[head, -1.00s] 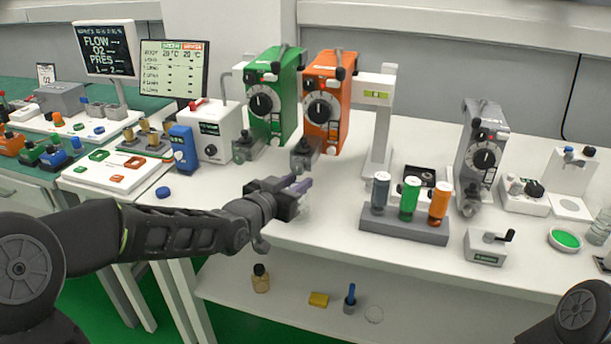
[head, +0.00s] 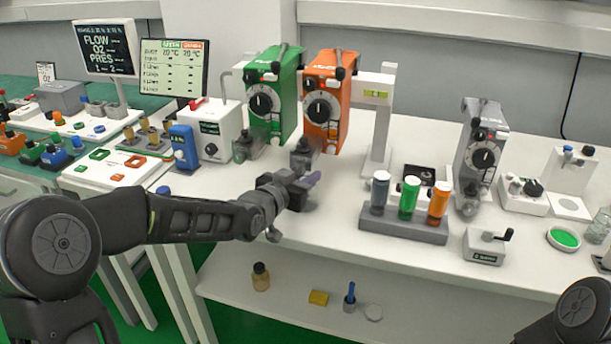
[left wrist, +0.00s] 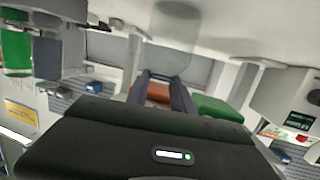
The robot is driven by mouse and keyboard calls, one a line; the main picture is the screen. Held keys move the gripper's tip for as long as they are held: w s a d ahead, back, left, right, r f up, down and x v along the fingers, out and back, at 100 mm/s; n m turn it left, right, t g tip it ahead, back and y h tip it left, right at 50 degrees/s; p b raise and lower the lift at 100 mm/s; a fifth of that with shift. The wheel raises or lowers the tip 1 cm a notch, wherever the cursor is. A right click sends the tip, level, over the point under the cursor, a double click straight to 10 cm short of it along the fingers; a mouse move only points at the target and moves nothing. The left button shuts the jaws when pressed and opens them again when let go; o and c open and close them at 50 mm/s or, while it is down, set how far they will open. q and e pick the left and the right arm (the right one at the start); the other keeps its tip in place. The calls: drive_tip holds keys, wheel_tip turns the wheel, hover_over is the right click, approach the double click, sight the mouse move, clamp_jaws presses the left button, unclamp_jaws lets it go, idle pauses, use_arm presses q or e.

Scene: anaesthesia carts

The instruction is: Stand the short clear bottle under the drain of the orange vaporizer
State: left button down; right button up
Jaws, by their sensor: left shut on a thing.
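The orange vaporizer (head: 325,105) stands upright at the back of the bench, right of the green one. Its grey drain block (head: 302,155) sits at its lower front left. My left gripper (head: 308,184) is just in front of and below that block, shut on the short clear bottle. In the head view the bottle is faint and mostly hidden by the fingers. In the left wrist view the clear bottle (left wrist: 175,38) shows as a see-through cylinder at the dark fingertips, with the orange vaporizer (left wrist: 152,91) behind. Whether it touches the bench is unclear. My right gripper is out of view.
The green vaporizer (head: 272,95) stands close on the left. A grey rack (head: 405,224) with three coloured bottles is to the right, near a white post (head: 383,125). A grey vaporizer (head: 482,155) stands farther right. Bench front left of the rack is clear.

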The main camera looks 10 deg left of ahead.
use_arm(q)
drive_tip(key=c, duration=1.1)
unclamp_jaws()
drive_tip(key=shift+f, duration=0.1)
drive_tip(key=v, duration=1.2)
